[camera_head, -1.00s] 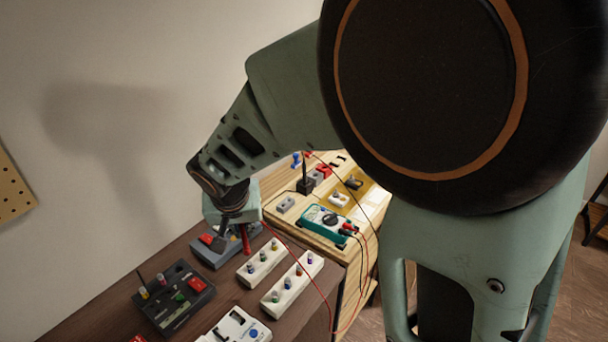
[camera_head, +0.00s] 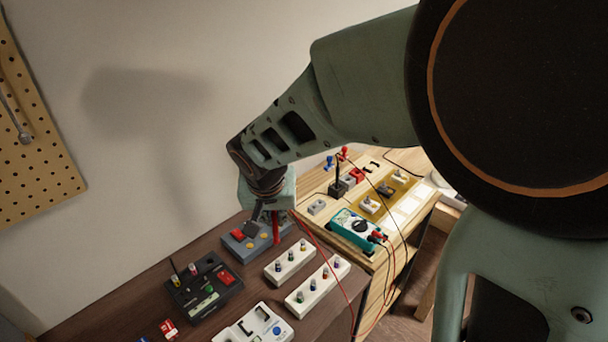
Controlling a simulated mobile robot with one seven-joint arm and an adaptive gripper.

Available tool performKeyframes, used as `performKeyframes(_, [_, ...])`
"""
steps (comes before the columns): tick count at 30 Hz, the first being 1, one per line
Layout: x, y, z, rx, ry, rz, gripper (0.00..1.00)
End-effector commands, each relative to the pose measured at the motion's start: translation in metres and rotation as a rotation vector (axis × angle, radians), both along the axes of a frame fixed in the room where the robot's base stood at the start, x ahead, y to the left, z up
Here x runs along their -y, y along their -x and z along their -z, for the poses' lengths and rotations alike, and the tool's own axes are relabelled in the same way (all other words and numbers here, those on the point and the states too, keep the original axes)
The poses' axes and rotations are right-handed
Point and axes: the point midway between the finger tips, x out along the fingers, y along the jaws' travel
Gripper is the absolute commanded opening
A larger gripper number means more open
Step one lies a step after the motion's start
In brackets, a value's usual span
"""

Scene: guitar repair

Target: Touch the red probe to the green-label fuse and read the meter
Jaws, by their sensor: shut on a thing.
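My gripper (camera_head: 268,205) points down above the grey box at the back of the dark bench. It is shut on the red probe (camera_head: 276,226), whose red body shows below it. The probe's tip is hard to make out. A fuse with a green label (camera_head: 299,297) stands at the near left end of the front white rack (camera_head: 290,306), apart from the probe. The teal meter (camera_head: 347,219) lies on the light wooden bench to the right. Its reading is too small to tell.
A second white rack (camera_head: 270,275) with several fuses stands behind the first. The grey box (camera_head: 238,251) is under my gripper. A black tray (camera_head: 187,311) and a white device (camera_head: 240,333) lie nearer. A red lead (camera_head: 328,257) hangs from the probe.

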Motion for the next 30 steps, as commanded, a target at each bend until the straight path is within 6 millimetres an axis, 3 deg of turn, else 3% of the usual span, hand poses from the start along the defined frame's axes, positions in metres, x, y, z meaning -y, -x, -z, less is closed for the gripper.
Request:
performKeyframes(9, [0.022, -0.024, 0.001, 0.0, 0.001, 0.007, 0.0])
performKeyframes(17, [0.028, -0.031, 0.003, 0.0, 0.001, 0.002, 0.0])
performKeyframes(30, [0.028, -0.031, 0.043, -0.001, 0.002, 0.001, 0.0])
